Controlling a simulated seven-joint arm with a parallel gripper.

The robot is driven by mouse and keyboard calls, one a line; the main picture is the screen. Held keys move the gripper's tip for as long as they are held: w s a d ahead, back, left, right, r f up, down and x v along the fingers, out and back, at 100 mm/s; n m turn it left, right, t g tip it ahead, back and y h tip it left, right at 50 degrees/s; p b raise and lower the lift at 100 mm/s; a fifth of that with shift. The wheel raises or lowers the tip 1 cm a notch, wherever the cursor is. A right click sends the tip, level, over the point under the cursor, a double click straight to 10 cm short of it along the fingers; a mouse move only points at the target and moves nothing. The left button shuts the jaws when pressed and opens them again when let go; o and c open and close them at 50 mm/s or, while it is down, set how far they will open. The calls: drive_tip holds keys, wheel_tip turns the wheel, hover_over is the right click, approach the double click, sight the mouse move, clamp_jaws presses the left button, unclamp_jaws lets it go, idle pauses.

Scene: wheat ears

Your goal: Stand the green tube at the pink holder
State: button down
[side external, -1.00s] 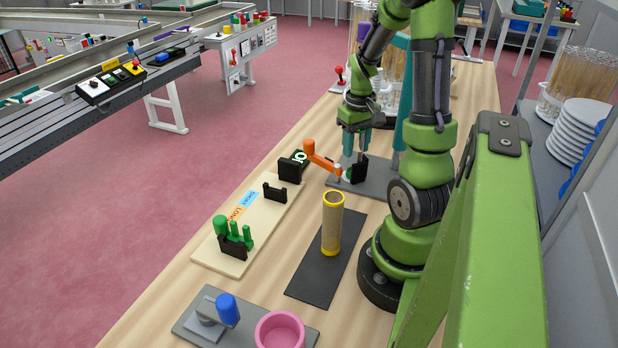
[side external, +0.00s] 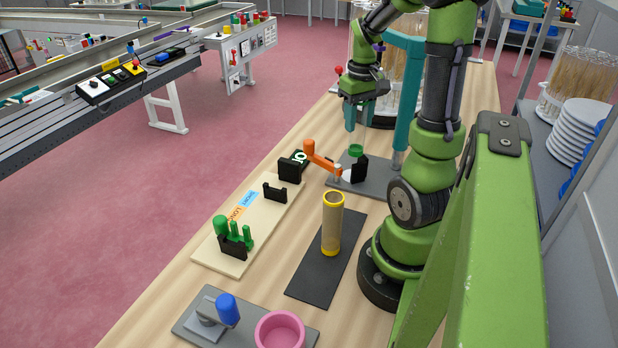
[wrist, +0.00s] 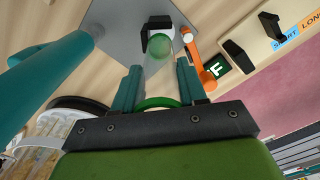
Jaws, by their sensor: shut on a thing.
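My gripper (side external: 357,128) is above the grey plate at the far end of the bench, pointing down. It is shut on the green tube, whose green end (side external: 356,149) shows just below the fingers in the side view. In the wrist view a green rim (wrist: 158,103) lies between the fingers, and the tube looks clear. The rest of the tube is hard to make out. The pink holder (side external: 279,331), a round open cup, stands at the near edge of the side view, well away from my gripper.
A yellow-rimmed tube (side external: 332,224) stands on a dark mat (side external: 308,280). The grey plate (side external: 380,178) has a black block (side external: 360,168) and an orange crank (side external: 322,158). A cream board (side external: 212,252) holds green pegs. A blue-handled lever (side external: 228,309) stands beside the pink holder.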

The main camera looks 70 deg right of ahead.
wheel_tip(320, 180, up, 10)
drive_tip(key=shift+f, duration=0.15)
idle(0.8)
